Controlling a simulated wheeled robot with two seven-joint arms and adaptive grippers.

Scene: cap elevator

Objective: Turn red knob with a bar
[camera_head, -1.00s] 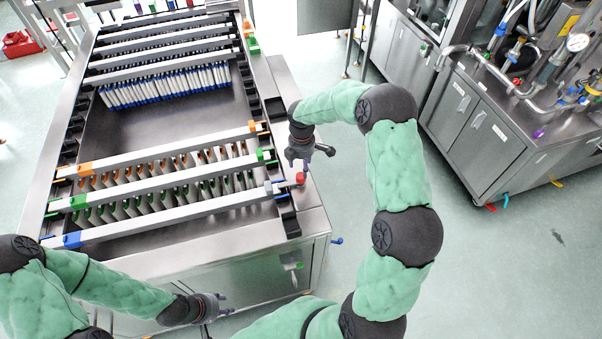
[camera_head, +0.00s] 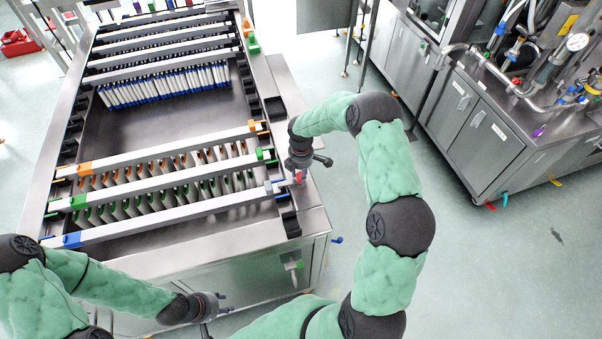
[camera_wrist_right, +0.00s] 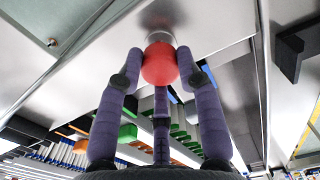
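The red knob (camera_head: 299,178) sits on the right rim of the metal tank, by the near end of the racks. In the right wrist view the red knob (camera_wrist_right: 160,64) is round, on a pale metallic base. My right gripper (camera_head: 298,172) points down at it. In the wrist view, two purple fingers of the right gripper (camera_wrist_right: 160,66) flank the knob and a third lies behind it. I cannot tell whether they press on it. A bar on the knob is not clearly visible. My left gripper (camera_head: 224,304) is open and empty before the tank's front wall.
Long rack bars with orange (camera_head: 85,168), green (camera_head: 79,202) and blue (camera_head: 72,240) ends span the tank (camera_head: 165,110), close left of the knob. A steel cabinet (camera_head: 480,130) with pipes stands at right. Floor between them is open.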

